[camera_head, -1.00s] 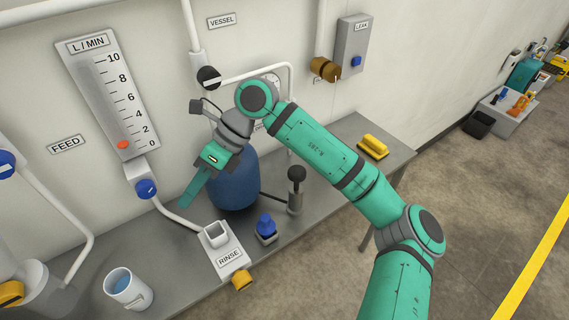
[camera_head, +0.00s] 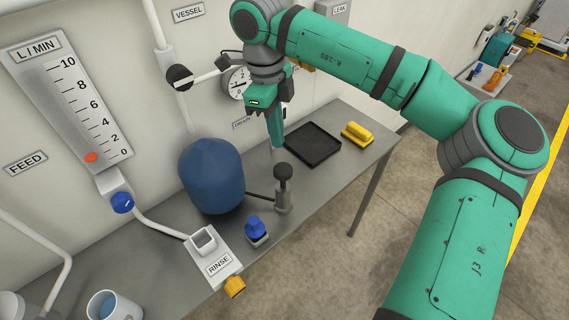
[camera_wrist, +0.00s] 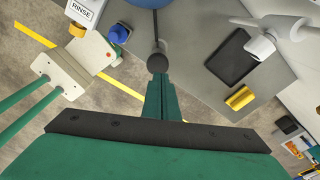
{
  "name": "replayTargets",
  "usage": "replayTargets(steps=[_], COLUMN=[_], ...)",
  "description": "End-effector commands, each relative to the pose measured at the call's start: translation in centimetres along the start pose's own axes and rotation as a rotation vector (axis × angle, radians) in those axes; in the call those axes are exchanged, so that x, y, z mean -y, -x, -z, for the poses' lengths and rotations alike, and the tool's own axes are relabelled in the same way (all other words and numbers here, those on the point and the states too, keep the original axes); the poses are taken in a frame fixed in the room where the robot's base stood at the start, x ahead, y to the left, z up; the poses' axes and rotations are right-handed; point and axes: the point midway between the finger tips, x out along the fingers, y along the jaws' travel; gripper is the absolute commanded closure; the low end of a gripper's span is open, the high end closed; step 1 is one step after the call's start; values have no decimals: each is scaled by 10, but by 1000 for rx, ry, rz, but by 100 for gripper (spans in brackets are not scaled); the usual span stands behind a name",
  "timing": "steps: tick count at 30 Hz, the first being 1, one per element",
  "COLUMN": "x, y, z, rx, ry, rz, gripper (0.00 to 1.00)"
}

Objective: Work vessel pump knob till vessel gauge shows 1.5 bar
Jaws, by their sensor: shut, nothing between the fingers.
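The pump stands on the steel bench, with a grey cylinder and a black round pump knob (camera_head: 283,171) on top. A hose links it to the blue vessel (camera_head: 212,176) on its left. The round vessel gauge (camera_head: 237,83) is on the wall behind, partly covered by my arm; its reading is too small to tell. My gripper (camera_head: 277,142) points down, shut and empty, above and slightly behind the knob in the head view. In the wrist view the knob (camera_wrist: 158,62) lies just beyond my fingertips (camera_wrist: 157,78); contact cannot be told.
A black tray (camera_head: 313,144) and a yellow block (camera_head: 357,133) lie to the right of the pump. A blue-topped bottle (camera_head: 255,228) and the RINSE unit (camera_head: 217,258) stand in front left. A black valve knob (camera_head: 179,77) sits on the wall pipe.

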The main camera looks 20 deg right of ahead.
Motion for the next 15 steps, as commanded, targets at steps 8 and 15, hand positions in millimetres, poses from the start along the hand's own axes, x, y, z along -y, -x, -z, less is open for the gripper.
replayTargets(steps=[8, 15], x=[-4, -2], y=[0, -15], z=[-7, -3], rx=[1, 3], ry=[13, 5], rz=[0, -4], gripper=[100, 100])
